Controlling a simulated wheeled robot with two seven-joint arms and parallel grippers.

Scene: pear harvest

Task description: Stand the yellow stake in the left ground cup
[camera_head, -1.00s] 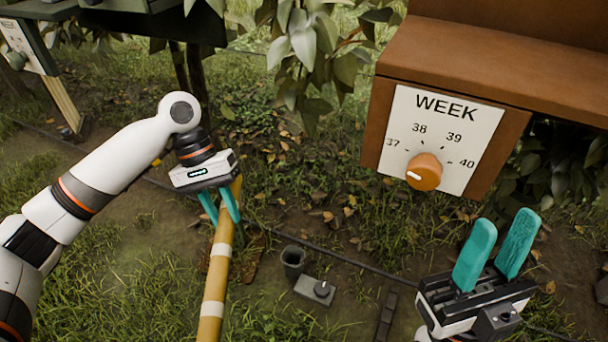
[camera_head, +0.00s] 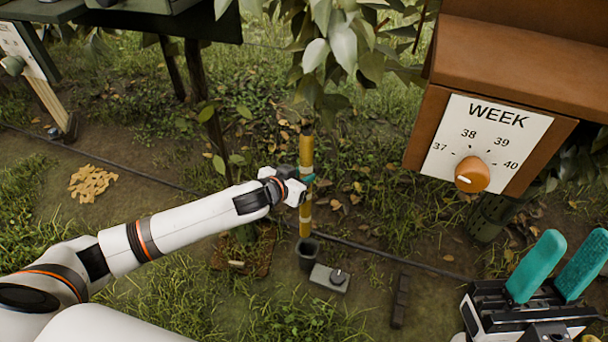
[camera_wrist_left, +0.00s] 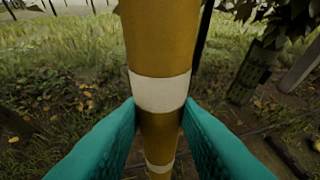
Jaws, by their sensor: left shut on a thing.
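The yellow stake (camera_head: 306,218) with pale bands stands about upright in the head view. Its lower end meets the mouth of the dark ground cup (camera_head: 309,258); I cannot tell how deep it sits, or whether it is just above or inside. My left gripper (camera_head: 307,180) is shut on the stake partway up. In the left wrist view the stake (camera_wrist_left: 160,50) runs between the teal fingers (camera_wrist_left: 160,135), with a white band just above the grip. My right gripper (camera_head: 556,268) is open and empty at the lower right.
A grey box with a knob (camera_head: 330,278) sits right beside the cup. A dark bar (camera_head: 399,300) lies farther right. A brown WEEK dial box (camera_head: 485,145) stands at the right. Leafy branches (camera_head: 345,45) hang behind the stake. A cable (camera_head: 400,258) crosses the ground.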

